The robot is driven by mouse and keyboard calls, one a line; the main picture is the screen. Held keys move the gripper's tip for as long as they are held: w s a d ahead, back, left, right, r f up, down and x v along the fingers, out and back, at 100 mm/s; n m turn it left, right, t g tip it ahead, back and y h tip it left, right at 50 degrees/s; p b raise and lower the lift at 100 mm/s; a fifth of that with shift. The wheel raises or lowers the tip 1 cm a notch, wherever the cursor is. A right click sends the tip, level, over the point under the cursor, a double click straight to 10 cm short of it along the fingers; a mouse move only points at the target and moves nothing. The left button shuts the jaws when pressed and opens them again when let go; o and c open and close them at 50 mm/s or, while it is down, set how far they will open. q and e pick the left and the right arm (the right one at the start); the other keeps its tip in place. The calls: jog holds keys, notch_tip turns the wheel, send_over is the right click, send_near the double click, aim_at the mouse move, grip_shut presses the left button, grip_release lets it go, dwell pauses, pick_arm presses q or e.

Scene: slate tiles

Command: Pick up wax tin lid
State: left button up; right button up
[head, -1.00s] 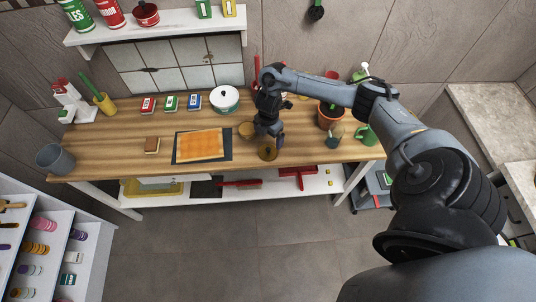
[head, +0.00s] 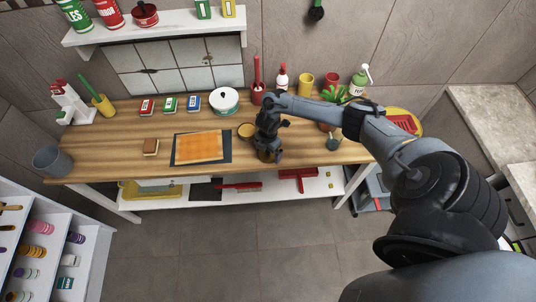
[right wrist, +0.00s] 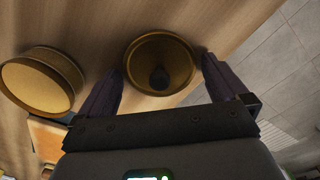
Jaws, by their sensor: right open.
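The wax tin lid (right wrist: 176,48) is a round brass-coloured piece with a dark knob in its middle, lying on the wooden bench. In the head view the lid (head: 265,158) is mostly hidden under my right gripper (head: 268,151). In the right wrist view my right gripper (right wrist: 161,68) is open, with one finger on each side of the lid and nothing held. Whether the fingers touch it I cannot tell. The wax tin (right wrist: 40,82), with a pale top, stands to the left; in the head view the tin (head: 246,130) sits behind and left of the gripper. My left gripper is out of view.
A dark mat with an orange slab (head: 198,147) lies left of the gripper. The bench's front edge is close.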

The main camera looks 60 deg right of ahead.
jog(key=c, duration=0.7)
jog(key=shift+c, duration=0.2)
jog(key=shift+r, duration=0.1)
